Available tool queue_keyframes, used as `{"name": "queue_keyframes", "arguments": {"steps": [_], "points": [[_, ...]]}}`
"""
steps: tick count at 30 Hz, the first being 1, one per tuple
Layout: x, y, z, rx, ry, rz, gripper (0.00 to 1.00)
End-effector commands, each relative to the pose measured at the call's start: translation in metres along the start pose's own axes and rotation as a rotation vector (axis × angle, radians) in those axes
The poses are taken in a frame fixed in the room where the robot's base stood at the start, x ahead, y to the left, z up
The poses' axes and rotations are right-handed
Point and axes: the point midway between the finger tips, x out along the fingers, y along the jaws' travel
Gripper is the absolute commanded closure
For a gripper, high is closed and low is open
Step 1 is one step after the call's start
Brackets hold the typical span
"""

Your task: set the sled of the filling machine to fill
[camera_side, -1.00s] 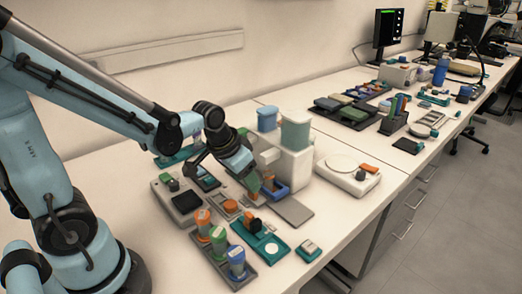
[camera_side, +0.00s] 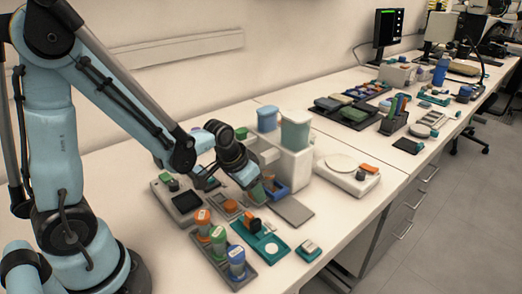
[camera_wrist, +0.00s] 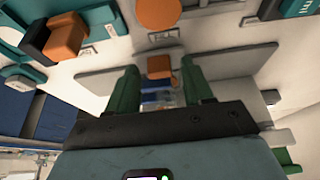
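The filling machine (camera_side: 292,160) is a pale block with two blue-green containers on top, standing mid-table in the side view. A blue tray-like part, which looks like its sled (camera_side: 277,191), sits at its front foot. My gripper (camera_side: 262,192) is low beside the left of this part. In the wrist view, the green fingers of my gripper (camera_wrist: 160,90) stand apart. An orange block (camera_wrist: 159,66) and a blue part (camera_wrist: 157,97) show between or beyond them. I cannot tell whether a finger touches the sled. My wrist partly hides the sled's left side.
A flat grey plate (camera_side: 291,210) lies in front of the machine, and a white round-topped device (camera_side: 346,172) stands right of it. A rack of capped vials (camera_side: 220,243) and a teal tray (camera_side: 262,243) are in front. A dark-topped box (camera_side: 184,203) stands left.

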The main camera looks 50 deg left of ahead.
Motion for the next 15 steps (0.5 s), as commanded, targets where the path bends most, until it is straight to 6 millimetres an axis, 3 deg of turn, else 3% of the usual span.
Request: {"name": "queue_keyframes", "arguments": {"steps": [1,9,15], "points": [[-0.0001,0.0000,0.0000,0.000,0.000,0.000,0.58],[-0.0002,-0.0001,-0.0001,0.000,0.000,0.000,0.99],[-0.0002,-0.0001,-0.0001,0.000,0.000,0.000,1.00]]}}
